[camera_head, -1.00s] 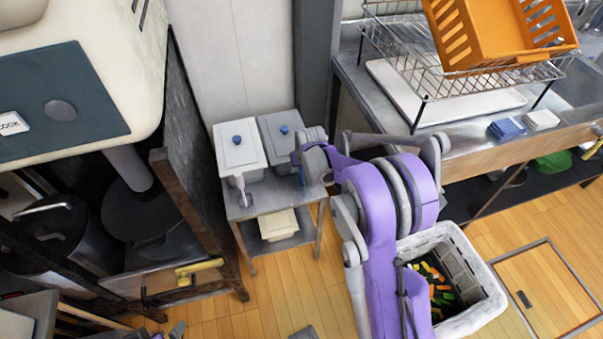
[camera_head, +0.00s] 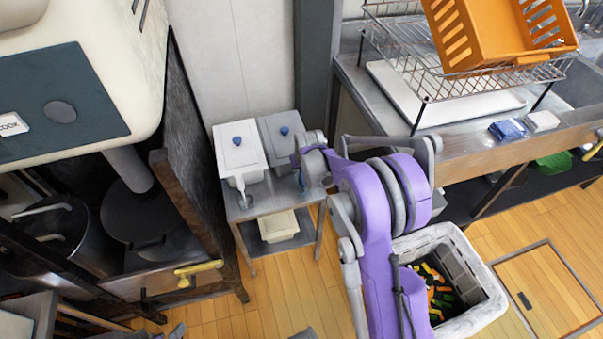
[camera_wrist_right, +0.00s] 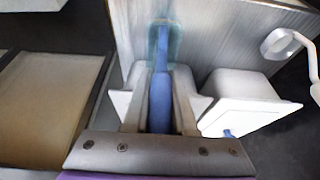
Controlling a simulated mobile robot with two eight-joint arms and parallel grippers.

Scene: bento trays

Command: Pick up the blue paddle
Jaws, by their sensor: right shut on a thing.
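The blue paddle (camera_wrist_right: 161,95) runs lengthwise through the middle of the right wrist view, with a blue handle and a pale, see-through teal part at its far end. My right gripper (camera_wrist_right: 160,104) is shut on its handle, one white finger on each side. In the head view, the paddle shows only as a small blue strip (camera_head: 302,180) beside the lidded containers on the small metal table (camera_head: 249,212). My right arm's wrist hides most of the gripper there. I cannot make out my left gripper in either view.
A white container (camera_head: 240,158) and a grey one (camera_head: 280,135), both with blue knobs, stand close by. A white ladle (camera_head: 241,187) hangs in front. A cream bin (camera_head: 278,226) sits on the lower shelf. A white crate (camera_head: 480,318) stands on the floor at right.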

